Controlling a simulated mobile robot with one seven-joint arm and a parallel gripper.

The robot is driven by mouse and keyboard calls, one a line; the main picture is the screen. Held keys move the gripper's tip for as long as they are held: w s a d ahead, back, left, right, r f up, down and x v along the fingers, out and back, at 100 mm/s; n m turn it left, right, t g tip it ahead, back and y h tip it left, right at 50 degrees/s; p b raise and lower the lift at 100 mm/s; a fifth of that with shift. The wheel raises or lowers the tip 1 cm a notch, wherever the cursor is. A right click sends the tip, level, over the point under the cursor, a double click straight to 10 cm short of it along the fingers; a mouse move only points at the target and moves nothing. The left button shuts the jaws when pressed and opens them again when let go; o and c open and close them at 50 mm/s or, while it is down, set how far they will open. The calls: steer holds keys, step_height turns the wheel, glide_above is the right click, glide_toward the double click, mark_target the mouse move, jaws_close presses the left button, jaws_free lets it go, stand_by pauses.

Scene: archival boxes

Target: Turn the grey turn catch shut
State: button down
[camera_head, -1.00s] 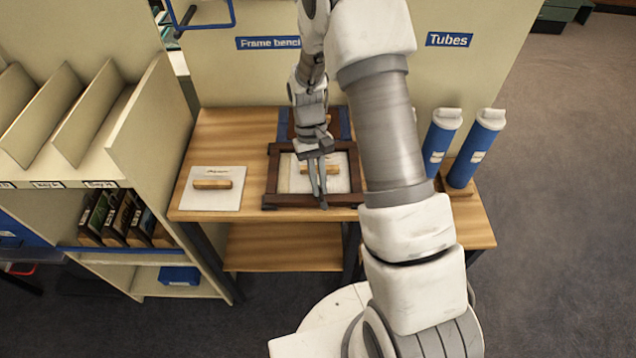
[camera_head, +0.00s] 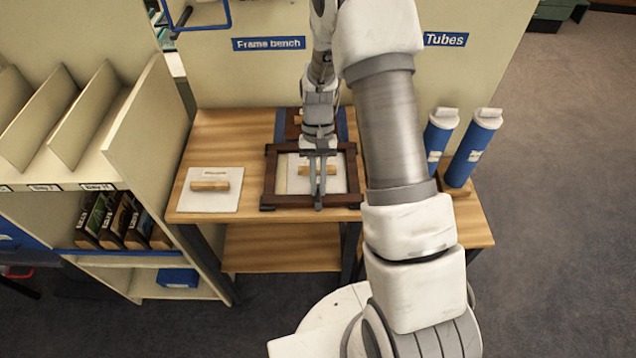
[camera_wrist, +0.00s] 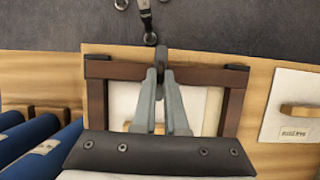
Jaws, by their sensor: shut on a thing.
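The dark brown picture frame (camera_head: 268,180) lies on the wooden bench, with a pale panel (camera_head: 340,180) and a wooden handle inside it. My gripper (camera_head: 318,206) reaches over the frame to the middle of its near rail. In the wrist view my gripper (camera_wrist: 160,72) has its grey fingers close together on the grey turn catch (camera_wrist: 161,56) at that rail. The catch stands roughly across the rail there, its outer end toward the bench edge. The fingertips hide part of it, so its exact angle is hard to tell.
A white board with a wooden handle (camera_head: 210,186) lies left of the frame. Two blue tubes (camera_head: 472,150) stand at the right. Dark corner pieces (camera_wrist: 237,66) sit on the frame. A shelf unit (camera_head: 140,130) borders the bench on the left.

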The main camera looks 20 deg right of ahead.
steer(key=shift+w, duration=0.1)
steer(key=c, duration=1)
jaws_free()
steer(key=shift+o, duration=0.2)
steer(key=p+v, duration=0.1)
steer(key=v, duration=1.6)
steer(key=shift+r, duration=0.25)
